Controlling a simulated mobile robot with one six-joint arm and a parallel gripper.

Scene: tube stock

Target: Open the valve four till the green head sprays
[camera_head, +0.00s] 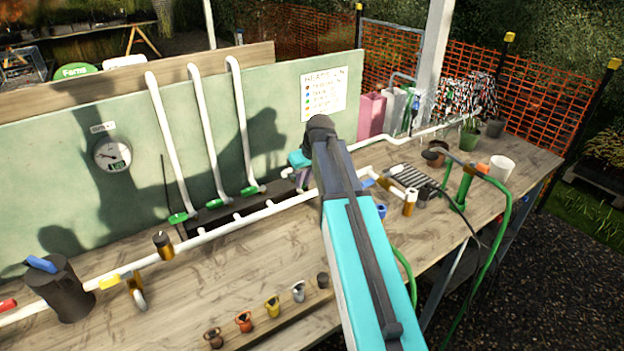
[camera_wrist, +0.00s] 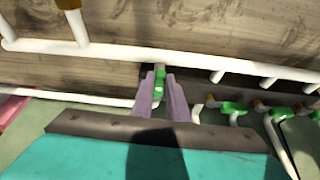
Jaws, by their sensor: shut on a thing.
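My gripper (camera_wrist: 161,90) has its two purple fingers closed on a green valve handle (camera_wrist: 160,78) at the white pipework in the wrist view. In the head view my gripper (camera_head: 303,178) is at the back of the bench, partly behind my arm, and the handle there is hidden. Three other green valves stand in a row to its left: a near one (camera_head: 249,190), a middle one (camera_head: 216,203) and a far-left one (camera_head: 178,218). In the wrist view they are to the right, one of them here (camera_wrist: 232,108).
A colour-list sign (camera_head: 323,93) and a gauge (camera_head: 112,154) are on the green board. White pipe (camera_head: 238,223) runs along the bench. Small coloured fittings (camera_head: 272,306) line a front strip. A green hose (camera_head: 490,245) hangs over the right edge.

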